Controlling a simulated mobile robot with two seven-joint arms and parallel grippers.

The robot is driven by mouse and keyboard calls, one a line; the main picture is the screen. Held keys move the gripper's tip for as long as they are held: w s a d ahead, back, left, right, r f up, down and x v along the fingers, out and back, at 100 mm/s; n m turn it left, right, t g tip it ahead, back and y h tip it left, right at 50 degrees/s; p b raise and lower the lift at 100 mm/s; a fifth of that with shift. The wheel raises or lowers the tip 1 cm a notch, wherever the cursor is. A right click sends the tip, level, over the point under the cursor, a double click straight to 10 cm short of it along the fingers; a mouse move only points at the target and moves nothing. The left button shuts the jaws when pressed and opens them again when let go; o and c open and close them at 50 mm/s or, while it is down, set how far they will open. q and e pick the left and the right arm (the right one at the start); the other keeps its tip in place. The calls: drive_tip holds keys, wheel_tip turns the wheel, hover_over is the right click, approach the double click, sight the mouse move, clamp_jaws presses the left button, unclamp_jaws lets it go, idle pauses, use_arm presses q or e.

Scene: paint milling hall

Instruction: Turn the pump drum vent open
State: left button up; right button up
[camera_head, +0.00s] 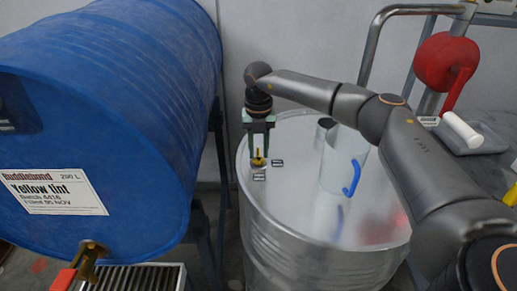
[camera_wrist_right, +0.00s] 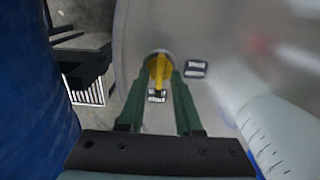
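The pump drum (camera_head: 300,225) is a bare metal drum standing upright right of the blue drum. Its vent, a small yellow lever (camera_head: 258,160), sits on the lid near the left rim; it also shows in the wrist view (camera_wrist_right: 158,72). Two small dark labels lie beside it, one (camera_head: 277,163) to its right and one (camera_head: 259,177) in front. My right gripper (camera_head: 257,158) points down at the vent. In the wrist view its green fingers stand on either side of the lever, apparently with gaps, so it looks open. My left gripper is not in view.
A large blue drum (camera_head: 110,110) lies on a stand at left, with a brass tap (camera_head: 90,254) above a grating (camera_head: 135,277). A clear jug (camera_head: 343,165) with blue handle stands on the lid. A tray (camera_head: 480,138) with a white roller is at right.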

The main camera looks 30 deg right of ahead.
clamp_jaws()
